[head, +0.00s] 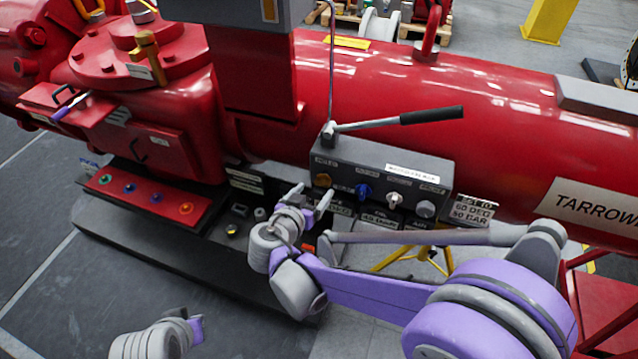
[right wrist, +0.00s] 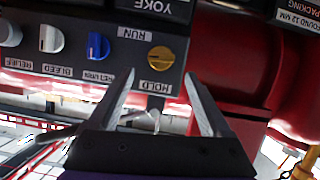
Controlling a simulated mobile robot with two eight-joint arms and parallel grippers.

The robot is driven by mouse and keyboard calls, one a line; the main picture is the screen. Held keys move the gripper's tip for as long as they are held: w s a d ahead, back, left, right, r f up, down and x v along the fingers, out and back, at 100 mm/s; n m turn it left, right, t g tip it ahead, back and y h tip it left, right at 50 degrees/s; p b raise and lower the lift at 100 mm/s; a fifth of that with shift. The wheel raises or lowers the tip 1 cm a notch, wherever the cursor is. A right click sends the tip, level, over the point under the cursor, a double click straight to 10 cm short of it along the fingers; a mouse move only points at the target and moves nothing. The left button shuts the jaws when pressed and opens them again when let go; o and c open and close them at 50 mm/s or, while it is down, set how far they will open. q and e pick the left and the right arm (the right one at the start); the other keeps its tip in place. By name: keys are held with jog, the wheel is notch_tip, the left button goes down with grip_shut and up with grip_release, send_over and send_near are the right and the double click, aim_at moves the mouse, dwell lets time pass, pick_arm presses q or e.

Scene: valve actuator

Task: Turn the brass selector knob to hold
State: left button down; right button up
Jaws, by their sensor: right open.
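The brass selector knob (head: 322,180) is the leftmost knob on the dark control box in the head view. In the right wrist view the brass knob (right wrist: 162,58) sits between a RUN label (right wrist: 139,33) and a HOLD label (right wrist: 156,87). My right gripper (head: 312,198) is open and empty, just in front of and below the knob. In the right wrist view its fingers (right wrist: 158,78) spread to either side, short of the knob and apart from it. Part of my left arm shows at the bottom left of the head view; its fingers do not show.
Blue (head: 364,191), white (head: 395,199) and grey (head: 425,208) knobs sit to the right on the same box. A lever with a black handle (head: 432,115) rises above it. The red cylinder (head: 480,100) lies behind. Grey floor (head: 60,300) is clear at lower left.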

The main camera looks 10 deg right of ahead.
aim_at(322, 181)
jog(key=x, duration=0.5)
jog(key=shift+w, duration=0.2)
grip_shut()
